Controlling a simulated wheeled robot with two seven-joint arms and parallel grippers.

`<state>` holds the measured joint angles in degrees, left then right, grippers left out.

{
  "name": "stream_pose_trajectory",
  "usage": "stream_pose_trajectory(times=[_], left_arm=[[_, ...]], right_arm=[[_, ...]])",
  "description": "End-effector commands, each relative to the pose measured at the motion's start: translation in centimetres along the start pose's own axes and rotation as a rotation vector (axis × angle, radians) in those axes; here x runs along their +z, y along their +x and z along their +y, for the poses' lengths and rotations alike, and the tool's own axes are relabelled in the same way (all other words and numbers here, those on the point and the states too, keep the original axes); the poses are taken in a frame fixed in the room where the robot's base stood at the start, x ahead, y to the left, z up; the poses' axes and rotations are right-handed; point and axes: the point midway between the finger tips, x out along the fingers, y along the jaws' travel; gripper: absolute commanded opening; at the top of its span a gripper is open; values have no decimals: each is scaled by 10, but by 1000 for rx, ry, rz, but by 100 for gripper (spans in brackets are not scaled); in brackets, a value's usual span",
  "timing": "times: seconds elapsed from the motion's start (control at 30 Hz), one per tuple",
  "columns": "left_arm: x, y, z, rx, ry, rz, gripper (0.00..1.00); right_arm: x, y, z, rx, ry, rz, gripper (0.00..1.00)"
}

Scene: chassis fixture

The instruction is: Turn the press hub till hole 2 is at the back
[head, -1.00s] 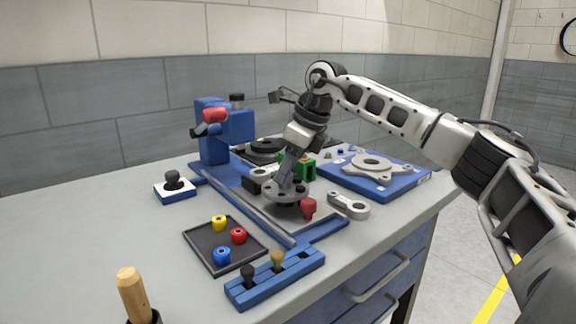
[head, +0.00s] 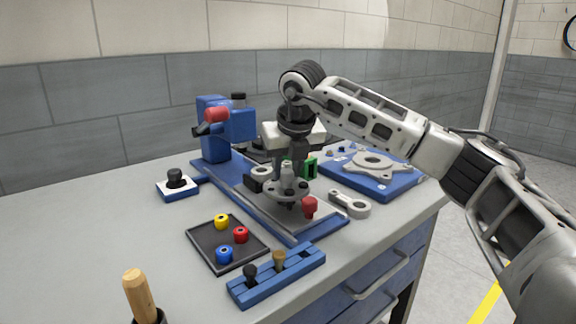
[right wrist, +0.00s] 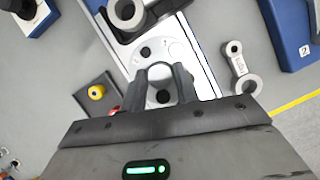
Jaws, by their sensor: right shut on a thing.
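The press hub (head: 284,191) is a grey round flange with dark holes and a raised middle post, on the blue press base. It shows also in the right wrist view (right wrist: 178,50). My right gripper (head: 290,172) comes down from above, its dark fingers shut on the hub's post. In the right wrist view the fingers (right wrist: 160,75) reach over the flange and hide part of it. Dark holes show on the flange, but I cannot read any hole number. My left gripper is not in view.
A red knob (head: 310,206) stands close by the hub. A grey link (head: 350,204) lies to its right, near a blue fixture (head: 385,187). A dark tray (head: 205,243) with coloured bushings and a blue rack (head: 300,272) are in front. The blue press (head: 214,145) stands behind.

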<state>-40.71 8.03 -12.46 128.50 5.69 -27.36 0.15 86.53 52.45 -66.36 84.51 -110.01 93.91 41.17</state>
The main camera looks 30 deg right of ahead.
Motion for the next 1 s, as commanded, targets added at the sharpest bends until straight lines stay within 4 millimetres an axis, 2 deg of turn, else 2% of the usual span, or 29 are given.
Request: stream_pose_trajectory(times=[0.33, 0.87, 0.9, 0.97, 1.0], left_arm=[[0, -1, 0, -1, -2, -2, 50], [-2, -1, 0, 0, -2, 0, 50], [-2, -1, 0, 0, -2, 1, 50], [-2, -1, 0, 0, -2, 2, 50], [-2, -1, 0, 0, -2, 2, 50]], right_arm=[[0, 0, 1, -51, 123, 3, 8], [0, 0, 1, -59, 143, 3, 8], [0, 0, 1, -59, 143, 3, 39], [0, 0, 1, -59, 143, 3, 52], [0, 0, 1, -59, 143, 3, 52]])
